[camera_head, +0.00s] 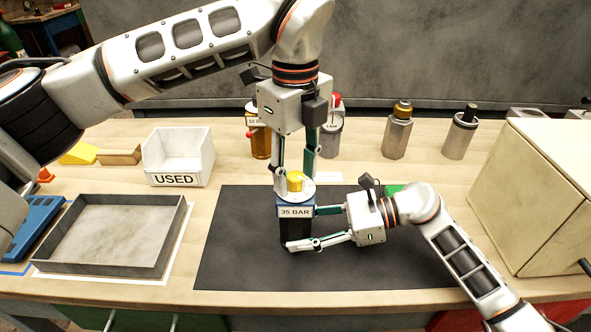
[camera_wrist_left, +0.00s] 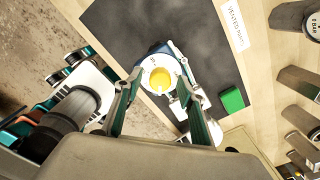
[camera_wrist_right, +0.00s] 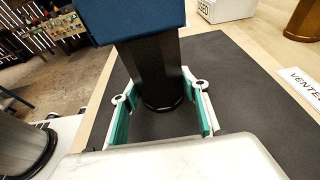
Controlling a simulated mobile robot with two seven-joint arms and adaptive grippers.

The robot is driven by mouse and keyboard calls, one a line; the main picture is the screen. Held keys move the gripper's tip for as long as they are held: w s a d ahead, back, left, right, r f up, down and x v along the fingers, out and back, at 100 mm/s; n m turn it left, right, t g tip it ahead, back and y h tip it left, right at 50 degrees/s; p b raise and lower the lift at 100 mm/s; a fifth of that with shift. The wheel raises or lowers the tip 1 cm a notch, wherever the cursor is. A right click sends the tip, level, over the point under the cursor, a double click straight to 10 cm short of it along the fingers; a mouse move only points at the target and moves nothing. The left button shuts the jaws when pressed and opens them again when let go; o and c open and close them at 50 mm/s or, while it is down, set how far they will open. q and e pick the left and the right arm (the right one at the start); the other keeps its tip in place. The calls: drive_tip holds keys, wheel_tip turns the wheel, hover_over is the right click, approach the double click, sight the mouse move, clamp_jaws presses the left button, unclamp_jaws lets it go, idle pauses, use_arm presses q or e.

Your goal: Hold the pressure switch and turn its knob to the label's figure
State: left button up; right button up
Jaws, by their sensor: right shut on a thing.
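The pressure switch (camera_head: 293,234) stands upright on the black mat, with a blue upper body, a dark lower body and a front label (camera_head: 295,212) reading "35 BAR". On top is a pale round dial with a yellow knob (camera_head: 295,182), also seen in the left wrist view (camera_wrist_left: 160,79). My left gripper (camera_head: 296,176) points down over the dial, its fingers apart on either side of the knob. My right gripper (camera_head: 303,229) comes from the right and is shut on the dark lower body, which also shows in the right wrist view (camera_wrist_right: 155,75). The dial's figures are too small to read.
A grey tray (camera_head: 175,237) lies left of the black mat (camera_head: 400,265). A white "USED" bin (camera_head: 179,157) stands behind it. Several metal fittings stand at the back, including an orange one (camera_head: 260,142). A large cream box (camera_head: 540,200) stands at the right.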

drive_tip(key=shift+f, duration=0.1)
use_arm(q)
drive_tip(key=c, duration=1.1)
drive_tip(key=shift+c, duration=0.2)
drive_tip(key=m, duration=0.3)
drive_tip(key=shift+m, duration=0.3)
drive_tip(key=m, duration=0.4)
drive_tip(key=shift+m, duration=0.3)
drive_tip(key=m, duration=1.2)
drive_tip(key=shift+m, duration=0.3)
